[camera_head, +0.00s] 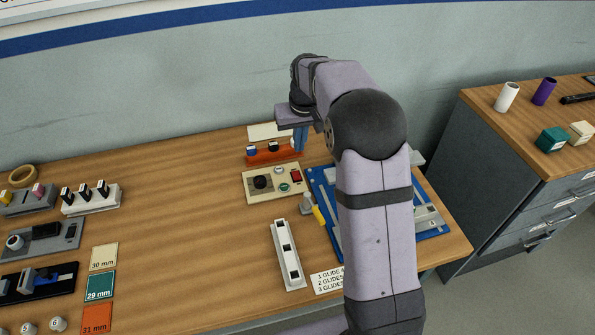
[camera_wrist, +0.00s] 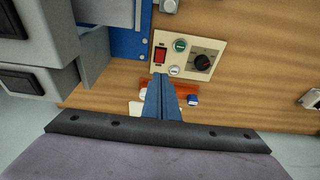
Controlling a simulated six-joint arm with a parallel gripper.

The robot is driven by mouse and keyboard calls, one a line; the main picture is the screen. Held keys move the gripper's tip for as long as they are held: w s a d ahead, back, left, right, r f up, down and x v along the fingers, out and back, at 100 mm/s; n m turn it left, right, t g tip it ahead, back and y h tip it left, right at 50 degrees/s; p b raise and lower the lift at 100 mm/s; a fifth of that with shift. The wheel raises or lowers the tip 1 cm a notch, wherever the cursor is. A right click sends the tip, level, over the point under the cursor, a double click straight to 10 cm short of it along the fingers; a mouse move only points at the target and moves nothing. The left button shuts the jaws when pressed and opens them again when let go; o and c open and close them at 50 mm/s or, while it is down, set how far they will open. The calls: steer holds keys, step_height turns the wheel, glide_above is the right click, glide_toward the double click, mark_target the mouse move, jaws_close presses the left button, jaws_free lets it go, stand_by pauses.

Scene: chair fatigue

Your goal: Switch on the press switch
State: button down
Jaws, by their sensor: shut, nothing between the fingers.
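A cream control panel (camera_head: 250,196) lies on the table in front of the orange rack. It also shows in the wrist view (camera_wrist: 216,48). On it is a red switch in a dark frame (camera_head: 296,175), near its right edge; the wrist view shows this switch (camera_wrist: 160,55) closely. Whether it is on or off I cannot tell. The panel also has a green button (camera_wrist: 180,45), a white button (camera_wrist: 174,71) and a black knob (camera_wrist: 202,62). My gripper (camera_head: 300,149) has its blue fingers together and empty. In the wrist view its fingertips (camera_wrist: 160,76) appear just below the red switch; contact is not clear.
An orange rack (camera_head: 273,157) stands behind the panel. A blue plate with a grey fixture (camera_head: 322,190) lies right of it, partly hidden by my arm. A white slotted block (camera_head: 287,255) lies in front. A grey cabinet (camera_head: 490,190) stands right.

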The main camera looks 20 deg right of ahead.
steer(key=shift+f, duration=0.1)
steer(key=p, duration=0.4)
glide_above(297, 178)
step_height(297, 178, down, 12)
steer(key=shift+s+f, duration=0.1)
steer(key=shift+s, duration=0.05)
steer(key=shift+f, duration=0.65)
steer(key=shift+s+f+b, duration=0.2)
steer(key=shift+f+b, duration=0.15)
steer(key=shift+f, duration=0.15)
steer(key=shift+r, duration=0.15)
steer(key=shift+w, duration=0.1)
steer(key=shift+w+r, duration=0.35)
steer(key=shift+w, duration=0.3)
